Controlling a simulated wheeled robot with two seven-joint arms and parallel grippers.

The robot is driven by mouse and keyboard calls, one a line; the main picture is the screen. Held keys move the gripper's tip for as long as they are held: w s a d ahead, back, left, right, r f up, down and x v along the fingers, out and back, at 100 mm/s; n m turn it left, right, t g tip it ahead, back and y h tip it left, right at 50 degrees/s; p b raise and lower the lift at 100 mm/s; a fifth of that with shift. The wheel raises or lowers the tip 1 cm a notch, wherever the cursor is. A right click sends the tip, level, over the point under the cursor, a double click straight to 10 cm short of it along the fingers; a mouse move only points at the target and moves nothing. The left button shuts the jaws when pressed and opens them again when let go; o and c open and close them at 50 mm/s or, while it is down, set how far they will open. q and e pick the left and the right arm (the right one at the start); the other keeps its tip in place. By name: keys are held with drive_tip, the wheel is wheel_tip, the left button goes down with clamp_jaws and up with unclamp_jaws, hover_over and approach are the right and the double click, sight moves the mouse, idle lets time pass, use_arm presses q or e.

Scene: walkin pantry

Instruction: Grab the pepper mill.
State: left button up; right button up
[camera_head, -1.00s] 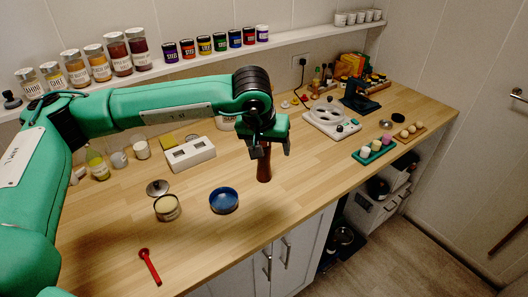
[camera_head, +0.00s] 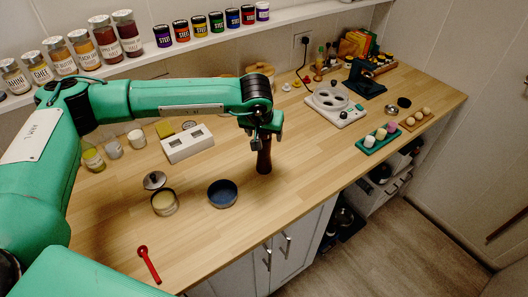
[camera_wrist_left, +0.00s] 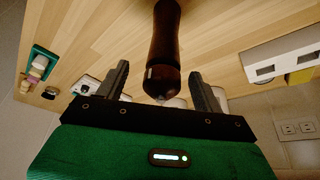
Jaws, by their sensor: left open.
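The pepper mill (camera_head: 264,157) is a dark brown turned wooden piece standing upright on the wooden counter. In the left wrist view the pepper mill (camera_wrist_left: 162,50) reaches in from the top, with its rounded end between the two dark fingers. My left gripper (camera_head: 260,137) is over the top of the mill and hides its upper part. In the wrist view the left gripper (camera_wrist_left: 158,84) is open, with a gap between each finger and the mill. My right gripper does not show.
A blue bowl (camera_head: 222,193) and an open tin (camera_head: 164,202) stand left of the mill. A white two-slot box (camera_head: 188,144) is behind them. A white hotplate (camera_head: 333,104) and a green tray (camera_head: 376,138) are to the right. The counter beside the mill is clear.

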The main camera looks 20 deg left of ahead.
sight(264, 153)
use_arm(q)
drive_tip(key=x, duration=0.1)
drive_tip(key=p+x, duration=0.2)
drive_tip(key=x, duration=0.1)
drive_tip(key=shift+a, duration=0.25)
drive_tip(key=shift+w+f, duration=0.15)
drive_tip(key=shift+f, duration=0.15)
drive_tip(key=shift+r, duration=0.1)
clamp_jaws()
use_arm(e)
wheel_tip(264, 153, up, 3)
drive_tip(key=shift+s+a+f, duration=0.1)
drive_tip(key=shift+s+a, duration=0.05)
